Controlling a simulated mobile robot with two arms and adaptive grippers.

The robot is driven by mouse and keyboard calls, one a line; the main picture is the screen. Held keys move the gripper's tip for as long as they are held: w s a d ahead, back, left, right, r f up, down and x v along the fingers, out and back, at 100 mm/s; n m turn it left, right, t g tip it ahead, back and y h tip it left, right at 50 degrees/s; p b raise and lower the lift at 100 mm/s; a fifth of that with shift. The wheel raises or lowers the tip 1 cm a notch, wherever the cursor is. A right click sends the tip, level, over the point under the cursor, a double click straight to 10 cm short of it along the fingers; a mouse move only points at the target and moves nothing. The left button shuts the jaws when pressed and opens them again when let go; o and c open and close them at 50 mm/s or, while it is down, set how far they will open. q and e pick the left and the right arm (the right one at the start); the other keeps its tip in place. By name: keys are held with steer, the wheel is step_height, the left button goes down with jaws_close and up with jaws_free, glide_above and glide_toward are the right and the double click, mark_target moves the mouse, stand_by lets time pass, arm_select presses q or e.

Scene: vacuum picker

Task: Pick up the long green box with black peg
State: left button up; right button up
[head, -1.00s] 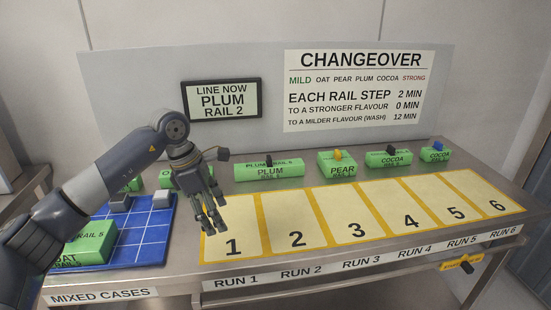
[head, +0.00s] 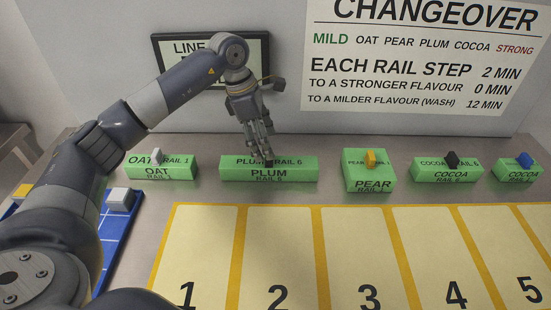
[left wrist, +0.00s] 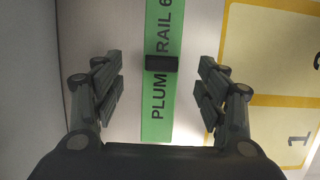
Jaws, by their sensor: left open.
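The long green box (head: 290,172), labelled PLUM, lies on the bench below the sign wall. Its small black peg (head: 268,164) stands on its top, partly behind my fingertips. My left gripper (head: 258,150) points down above this peg and is open and empty. In the left wrist view, the box (left wrist: 158,110) runs up the picture between my spread fingers (left wrist: 160,84), with the peg (left wrist: 162,63) between them. The fingers do not visibly touch the box or peg. My right gripper is out of view.
A green OAT box (head: 182,170) with a pale peg is to the left. To the right are a PEAR box (head: 368,180) with a yellow peg, a shorter COCOA box (head: 425,174) with a black peg, and another COCOA box (head: 505,176) with a blue peg. Numbered yellow slots (head: 280,235) in front are empty.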

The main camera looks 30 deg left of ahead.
mark_target(273, 165)
arm_select(q)
steer(key=x, duration=0.3)
steer(key=shift+s+d+f, duration=0.15)
steer(key=shift+s, duration=0.15)
steer(key=p+x, duration=0.2)
steer(key=x, duration=0.3)
steer(key=shift+w, duration=0.15)
steer(key=shift+d+f, duration=0.1)
steer(key=shift+f, duration=0.25)
steer(key=c, duration=1.3)
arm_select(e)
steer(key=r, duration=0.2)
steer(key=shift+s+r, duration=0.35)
